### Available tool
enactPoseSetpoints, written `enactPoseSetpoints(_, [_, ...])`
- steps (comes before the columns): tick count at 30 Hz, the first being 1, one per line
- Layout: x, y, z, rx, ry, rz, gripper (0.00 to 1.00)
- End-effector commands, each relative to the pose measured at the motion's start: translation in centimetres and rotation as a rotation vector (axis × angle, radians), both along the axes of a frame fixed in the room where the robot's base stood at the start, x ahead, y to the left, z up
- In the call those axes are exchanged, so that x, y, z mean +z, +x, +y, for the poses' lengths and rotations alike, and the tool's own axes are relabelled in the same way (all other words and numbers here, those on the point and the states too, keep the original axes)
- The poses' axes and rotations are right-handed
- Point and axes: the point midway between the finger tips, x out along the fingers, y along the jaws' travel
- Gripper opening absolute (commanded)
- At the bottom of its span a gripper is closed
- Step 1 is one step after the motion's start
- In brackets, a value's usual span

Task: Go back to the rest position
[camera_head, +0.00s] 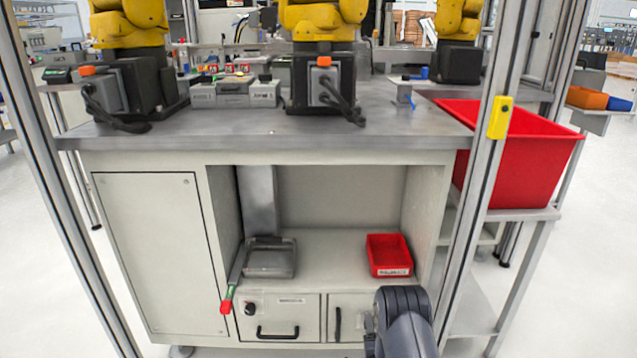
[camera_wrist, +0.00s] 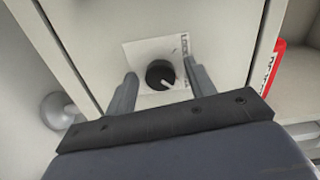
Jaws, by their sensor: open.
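My gripper (camera_wrist: 158,88) shows in the wrist view with its two grey fingers apart and nothing between them. Beyond the fingertips is a black rotary knob (camera_wrist: 160,75) on a white label plate on the cabinet's front. I cannot tell whether the fingers touch the panel. In the head view a dark part of my arm (camera_head: 402,318) rises at the bottom, right of the middle, in front of the right drawer. The gripper itself is hidden there. A black knob (camera_head: 249,308) also shows on the left drawer (camera_head: 282,312), which is shut.
A red bin (camera_head: 389,254) and a grey tray (camera_head: 270,258) stand on the open shelf. A red-tipped lever (camera_head: 227,305) hangs beside the left drawer. A large red crate (camera_head: 525,150) stands at right. Metal frame posts (camera_head: 478,190) flank the cabinet. Yellow arms stand on the grey worktop (camera_head: 240,130).

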Motion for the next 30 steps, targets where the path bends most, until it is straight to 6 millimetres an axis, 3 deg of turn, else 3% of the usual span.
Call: enactPoseSetpoints(30, [-0.10,0.00,-0.06,0.000,-0.805,0.000,0.52])
